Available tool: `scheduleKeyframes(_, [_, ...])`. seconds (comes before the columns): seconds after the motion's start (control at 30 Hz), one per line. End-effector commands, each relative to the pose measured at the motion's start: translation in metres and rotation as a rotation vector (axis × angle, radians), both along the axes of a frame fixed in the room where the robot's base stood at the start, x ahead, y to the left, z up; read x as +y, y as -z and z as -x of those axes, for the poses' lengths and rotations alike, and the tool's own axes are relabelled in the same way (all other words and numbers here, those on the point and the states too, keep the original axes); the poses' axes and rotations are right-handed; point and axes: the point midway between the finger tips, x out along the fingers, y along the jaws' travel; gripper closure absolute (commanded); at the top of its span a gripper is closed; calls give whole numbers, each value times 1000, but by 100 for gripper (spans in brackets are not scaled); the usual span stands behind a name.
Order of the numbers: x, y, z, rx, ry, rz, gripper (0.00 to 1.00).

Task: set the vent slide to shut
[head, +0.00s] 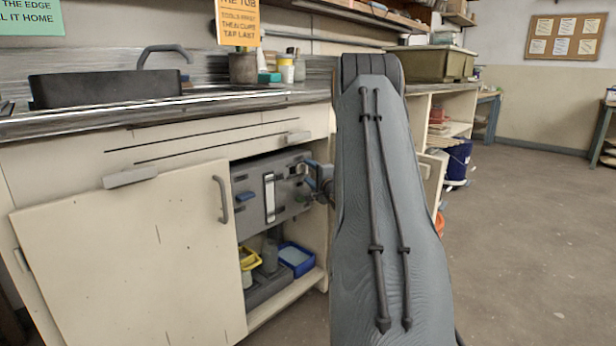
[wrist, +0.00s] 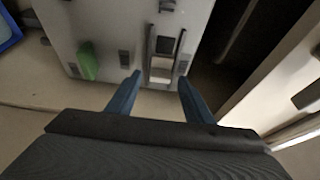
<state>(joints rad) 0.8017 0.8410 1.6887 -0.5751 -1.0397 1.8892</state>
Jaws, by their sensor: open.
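A grey panel (head: 285,180) is set inside the open cabinet under the sink. I cannot tell for sure which part is the vent slide. My gripper (wrist: 160,93) is open and empty, its two blue fingers apart below the framed slot. In the head view my arm hides part of the gripper.
Below the panel are a blue bin (head: 297,262) and a yellow container (head: 249,258). The floor at right is clear.

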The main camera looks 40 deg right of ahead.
Motion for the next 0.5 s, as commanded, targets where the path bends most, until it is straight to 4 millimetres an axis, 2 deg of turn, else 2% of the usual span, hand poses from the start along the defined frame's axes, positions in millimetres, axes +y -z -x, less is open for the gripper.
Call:
scheduleKeyframes(0.1, [-2,1,-7,1,1,0,53])
scheduleKeyframes(0.37, [-3,0,-8,1,1,0,53])
scheduleKeyframes(0.5, [-3,0,-8,1,1,1,73])
